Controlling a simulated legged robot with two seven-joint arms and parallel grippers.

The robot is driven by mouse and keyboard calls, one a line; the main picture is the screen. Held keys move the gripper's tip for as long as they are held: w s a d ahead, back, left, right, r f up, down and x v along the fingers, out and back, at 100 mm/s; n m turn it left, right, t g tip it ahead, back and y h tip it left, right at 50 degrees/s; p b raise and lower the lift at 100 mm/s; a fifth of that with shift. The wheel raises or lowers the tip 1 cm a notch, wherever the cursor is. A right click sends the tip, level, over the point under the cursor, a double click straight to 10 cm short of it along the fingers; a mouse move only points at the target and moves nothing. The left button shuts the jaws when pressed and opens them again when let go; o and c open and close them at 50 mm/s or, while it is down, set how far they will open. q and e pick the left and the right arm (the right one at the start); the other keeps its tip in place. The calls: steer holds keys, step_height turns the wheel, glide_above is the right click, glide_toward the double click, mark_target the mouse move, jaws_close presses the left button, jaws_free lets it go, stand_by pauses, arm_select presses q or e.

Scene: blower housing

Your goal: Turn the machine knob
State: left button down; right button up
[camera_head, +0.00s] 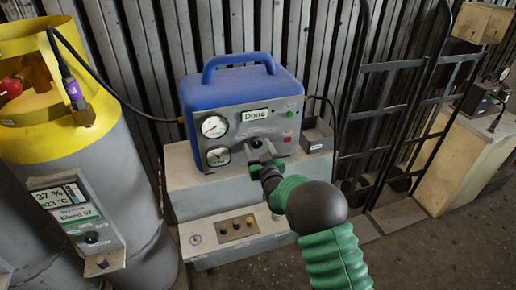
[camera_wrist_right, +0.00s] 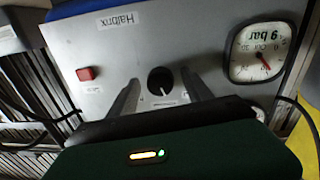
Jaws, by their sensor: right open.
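The machine (camera_head: 240,85) is a blue case with a handle and a grey front panel, standing on a grey stepped stand. Its display reads "Done". The machine knob (camera_wrist_right: 161,81) is round and black with a light pointer mark, and sits on the grey panel in the right wrist view. My right gripper (camera_head: 259,153) is in front of the panel's lower middle. In the right wrist view its two fingers (camera_wrist_right: 160,76) are open, one on each side of the knob. I cannot tell whether they touch it. In the head view the gripper largely hides the knob.
Two gauges (camera_head: 214,127) are left of the gripper; a red button (camera_wrist_right: 88,73) is also on the panel. A grey cylinder with a yellow top (camera_head: 100,160) stands left, a hand truck (camera_head: 385,115) right. A small open box (camera_head: 317,138) sits beside the machine.

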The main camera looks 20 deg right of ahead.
steer(key=shift+s, duration=0.1)
jaws_close()
stand_by(0.3)
steer(key=n+b, duration=0.1)
steer(key=n, duration=0.1)
steer(key=n+b, duration=0.1)
steer(key=b, duration=0.1)
steer(key=shift+f+n, duration=0.2)
steer(key=shift+n, duration=0.2)
steer(key=n+b, duration=0.2)
steer(key=n, duration=0.2)
steer(key=shift+n+b, duration=0.3)
steer(key=shift+n, duration=0.1)
steer(key=shift+r, duration=0.1)
jaws_free()
